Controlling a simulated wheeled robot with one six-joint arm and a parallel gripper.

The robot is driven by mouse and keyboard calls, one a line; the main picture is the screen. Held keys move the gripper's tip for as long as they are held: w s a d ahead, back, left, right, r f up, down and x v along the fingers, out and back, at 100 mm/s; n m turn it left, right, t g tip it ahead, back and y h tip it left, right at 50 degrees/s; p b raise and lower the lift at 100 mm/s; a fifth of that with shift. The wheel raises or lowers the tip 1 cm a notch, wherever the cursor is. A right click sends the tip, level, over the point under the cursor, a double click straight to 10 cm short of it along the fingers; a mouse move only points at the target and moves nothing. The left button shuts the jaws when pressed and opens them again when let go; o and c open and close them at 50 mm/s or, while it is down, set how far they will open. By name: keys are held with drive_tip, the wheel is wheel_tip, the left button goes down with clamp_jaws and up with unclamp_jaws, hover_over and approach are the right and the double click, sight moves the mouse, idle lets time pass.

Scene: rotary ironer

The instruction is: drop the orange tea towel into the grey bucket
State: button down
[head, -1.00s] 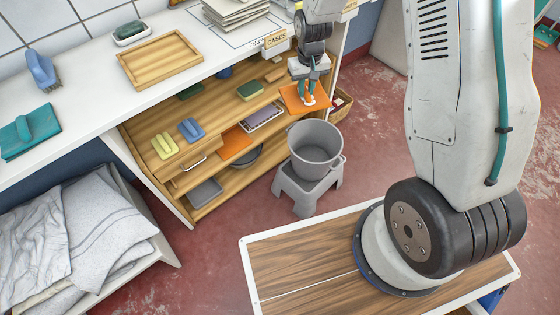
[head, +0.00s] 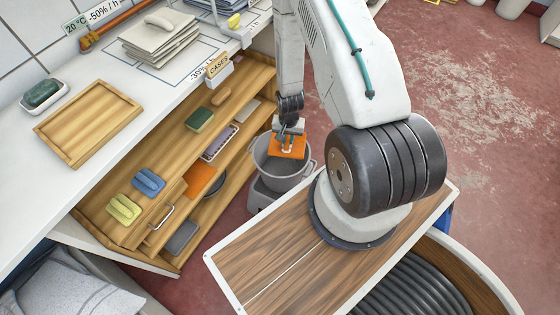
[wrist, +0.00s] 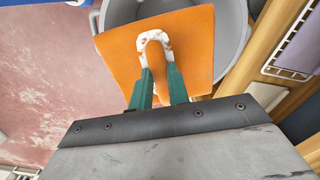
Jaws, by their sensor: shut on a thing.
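The orange tea towel (head: 287,148) is a flat square held in my gripper (head: 289,134). In the wrist view the green fingers of my gripper (wrist: 158,82) are shut on a raised loop with white patches in the middle of the towel (wrist: 193,50). The grey bucket (head: 271,174) stands on a grey stool, and the towel is over its opening in the head view. In the wrist view the bucket's rim (wrist: 240,25) shows behind and around the towel, which hides much of the opening. The towel's height above the rim is hard to tell.
Wooden shelves (head: 165,170) left of the bucket hold sponges, another orange cloth (head: 198,182) and trays. The white counter (head: 60,185) carries a wooden tray (head: 88,122) and folded linen (head: 160,45). Red floor (head: 440,90) lies open to the right.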

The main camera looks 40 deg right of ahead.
drive_tip(key=f, duration=0.3)
drive_tip(key=shift+a+f, duration=0.1)
drive_tip(key=shift+a, duration=0.2)
drive_tip(key=shift+w+f, duration=0.1)
drive_tip(key=shift+f, duration=0.95)
drive_tip(key=c, duration=1.3)
unclamp_jaws()
drive_tip(key=shift+o, duration=0.2)
drive_tip(key=shift+r, duration=3.95)
